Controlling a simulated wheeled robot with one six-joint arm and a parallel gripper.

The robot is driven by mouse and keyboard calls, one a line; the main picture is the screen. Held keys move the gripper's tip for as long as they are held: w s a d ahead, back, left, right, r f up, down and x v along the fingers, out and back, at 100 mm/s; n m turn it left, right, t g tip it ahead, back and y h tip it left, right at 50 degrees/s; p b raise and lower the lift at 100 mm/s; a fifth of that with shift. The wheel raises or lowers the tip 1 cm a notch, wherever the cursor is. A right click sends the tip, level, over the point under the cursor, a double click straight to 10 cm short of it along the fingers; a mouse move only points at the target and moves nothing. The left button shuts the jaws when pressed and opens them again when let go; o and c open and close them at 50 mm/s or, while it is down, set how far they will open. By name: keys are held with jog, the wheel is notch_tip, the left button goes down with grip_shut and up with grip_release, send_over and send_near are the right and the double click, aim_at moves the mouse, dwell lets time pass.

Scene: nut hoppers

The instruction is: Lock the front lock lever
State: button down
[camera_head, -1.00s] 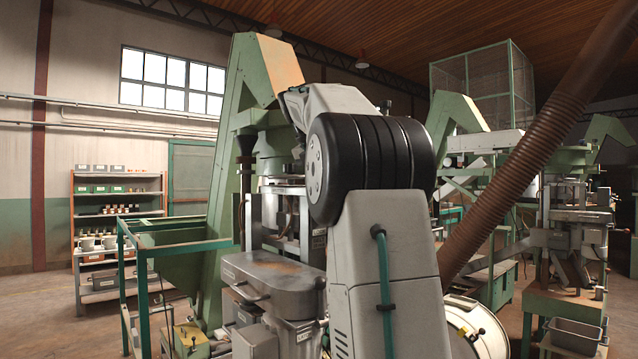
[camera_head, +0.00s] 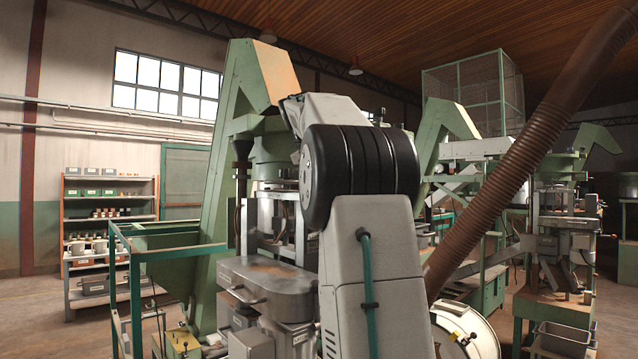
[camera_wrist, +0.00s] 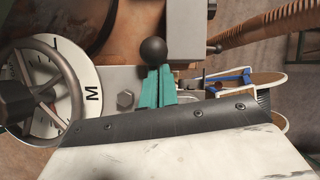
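In the wrist view, a lever's black ball knob (camera_wrist: 153,50) sits right at the tips of my gripper (camera_wrist: 158,72). I take it for the front lock lever, though its shaft is mostly hidden. My gripper's two teal fingers lie close together just below the knob. Whether they hold the shaft or are only beside it I cannot tell. In the head view, my grey arm hides my gripper and the lever. The machine's grey rounded housing (camera_head: 265,285) stands just left of my arm.
A handwheel (camera_wrist: 50,85) over a white dial marked M is close on the left in the wrist view. A bolt head (camera_wrist: 125,99) is near the fingers. A brown corrugated hose (camera_head: 500,190) slants at the right. A green railing (camera_head: 135,290) stands at the left.

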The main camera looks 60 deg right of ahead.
jog(key=shift+s+d+f, duration=0.1)
jog(key=shift+d, duration=0.2)
notch_tip(320, 180, up, 12)
jog(key=a, duration=0.1)
jog(key=shift+s+a+f, duration=0.2)
jog(key=shift+s+a, duration=0.1)
jog(key=shift+s, duration=0.1)
dwell(0.4)
